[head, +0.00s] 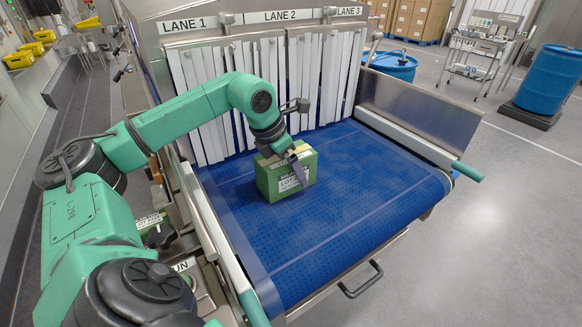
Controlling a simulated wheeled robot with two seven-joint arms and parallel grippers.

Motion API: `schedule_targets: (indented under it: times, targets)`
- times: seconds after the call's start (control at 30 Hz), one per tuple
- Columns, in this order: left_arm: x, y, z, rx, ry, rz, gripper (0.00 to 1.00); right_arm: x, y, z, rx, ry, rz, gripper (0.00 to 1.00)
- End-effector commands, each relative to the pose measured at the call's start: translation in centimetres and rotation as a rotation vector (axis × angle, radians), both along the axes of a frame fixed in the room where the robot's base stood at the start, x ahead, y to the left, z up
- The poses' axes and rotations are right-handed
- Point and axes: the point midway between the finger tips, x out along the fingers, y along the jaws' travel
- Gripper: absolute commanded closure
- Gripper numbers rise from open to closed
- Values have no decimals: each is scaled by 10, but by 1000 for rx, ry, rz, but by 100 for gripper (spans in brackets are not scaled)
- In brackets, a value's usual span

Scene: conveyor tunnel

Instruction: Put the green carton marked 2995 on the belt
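The green carton (273,183) stands upright on the blue belt (345,200), a little in front of the hanging strips. It has a white label on its front face; the print is partly covered, and I cannot read a number. My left gripper (294,164) reaches over the carton from the upper left. One grey finger lies across the front face of the carton and over its label. The other finger is hidden, so I cannot tell whether the gripper holds the carton or is open around it. My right gripper is not in view.
White strip curtains (205,100) hang below the signs for lanes 1, 2 and 3. Low rails (410,138) border the belt on both sides. The belt is bare in front and to the right. Blue drums (548,82) and a cart (474,55) stand beyond.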

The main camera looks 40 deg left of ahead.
Motion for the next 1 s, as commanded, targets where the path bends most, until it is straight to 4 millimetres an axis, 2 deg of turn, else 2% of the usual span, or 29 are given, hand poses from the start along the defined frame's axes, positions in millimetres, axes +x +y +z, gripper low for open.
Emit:
schedule_targets:
  times: [0.17, 0.3, 0.4, 0.5, 0.63, 1.0]
  targets:
    - [-10, 4, 27, 1, -6, 1, 0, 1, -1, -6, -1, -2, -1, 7]
    - [-24, 8, 67, 1, -7, 1, 0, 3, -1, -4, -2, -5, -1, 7]
    - [-34, 10, 91, -1, -5, 0, 0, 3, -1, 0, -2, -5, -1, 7]
    - [-40, 12, 106, -1, -2, 0, 0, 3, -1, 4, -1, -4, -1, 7]
    - [-44, 13, 111, 0, -1, 0, 0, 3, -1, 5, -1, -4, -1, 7]
    - [-43, 13, 111, 0, -1, 0, 0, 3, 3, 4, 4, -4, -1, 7]
